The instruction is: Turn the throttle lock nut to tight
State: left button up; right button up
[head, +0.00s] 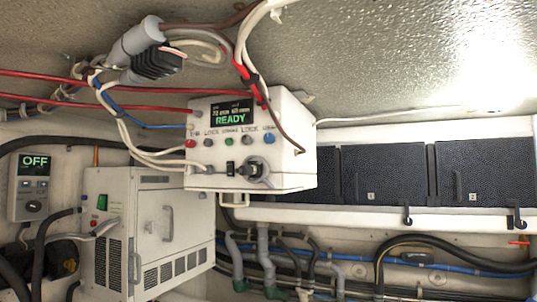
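A white control box (295,130) hangs below the ceiling near the middle, with a lit screen (231,114) reading READY. Its front has a row of small coloured buttons and labels that include LOCK. A dark round fitting with a grey collar (258,169) sticks out low on its front, beside a small black switch (230,169). This fitting may be the throttle lock nut, but no readable label confirms it. I cannot tell whether it is tight or loose. Neither of my grippers can be made out in the head view.
Cables and a grey cylinder with a black ribbed part (157,62) run above the box. A louvred white cabinet (150,235) stands lower left, near a panel (33,187) reading OFF. Dark panels (383,174) line the right wall, above hoses and pipes.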

aim_at(207, 143)
jog(key=u, duration=1.1)
jog(key=k, duration=0.45)
jog(key=u, duration=0.5)
